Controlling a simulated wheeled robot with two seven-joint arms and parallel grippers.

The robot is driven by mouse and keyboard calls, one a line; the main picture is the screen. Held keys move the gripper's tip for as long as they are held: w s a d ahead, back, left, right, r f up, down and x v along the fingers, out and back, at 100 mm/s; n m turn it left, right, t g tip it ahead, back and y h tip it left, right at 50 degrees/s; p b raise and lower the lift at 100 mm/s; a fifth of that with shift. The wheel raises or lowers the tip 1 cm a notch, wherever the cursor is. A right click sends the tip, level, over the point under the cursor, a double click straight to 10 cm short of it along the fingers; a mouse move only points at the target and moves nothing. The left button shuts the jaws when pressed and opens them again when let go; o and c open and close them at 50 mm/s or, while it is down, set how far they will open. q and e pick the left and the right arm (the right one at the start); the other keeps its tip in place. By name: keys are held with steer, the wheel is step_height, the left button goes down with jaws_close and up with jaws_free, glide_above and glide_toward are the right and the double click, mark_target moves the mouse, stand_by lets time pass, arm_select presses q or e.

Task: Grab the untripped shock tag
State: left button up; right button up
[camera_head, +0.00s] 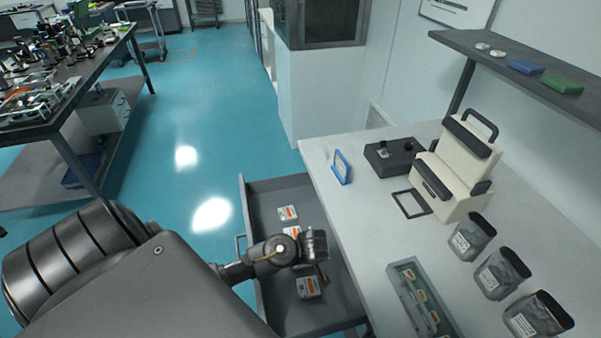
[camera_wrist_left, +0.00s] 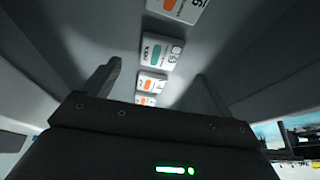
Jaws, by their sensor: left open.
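Several flat white shock tags lie in an open grey drawer (camera_head: 262,202). In the left wrist view one tag (camera_wrist_left: 161,52) has a teal patch. The tag above it (camera_wrist_left: 178,9) has an orange patch, as do two below (camera_wrist_left: 151,83), the lowest partly hidden by my gripper body. In the head view orange patches show on a far tag (camera_head: 288,213) and a near tag (camera_head: 308,287); the teal one cannot be made out. My left gripper (camera_wrist_left: 157,72) is open and empty, reaching into the drawer above the tags. My right gripper is not in view.
The drawer walls stand close around my left gripper. The white worktop (camera_head: 355,222) right of it holds a tray (camera_head: 440,327), several grey pouches (camera_head: 502,273), a cream device (camera_head: 455,172), a dark box (camera_head: 393,157) and a blue stand (camera_head: 341,167). A shelf (camera_head: 520,75) overhangs its back.

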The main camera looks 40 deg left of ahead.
arm_select(q)
steer(key=shift+x, duration=0.85)
steer(key=shift+w+a+f, duration=0.1)
steer(key=shift+a+f, duration=0.2)
steer(key=shift+f, duration=0.1)
steer(key=x, duration=0.4)
steer(key=shift+f, duration=0.15)
steer(key=shift+c, duration=0.4)
steer(key=c, duration=1)
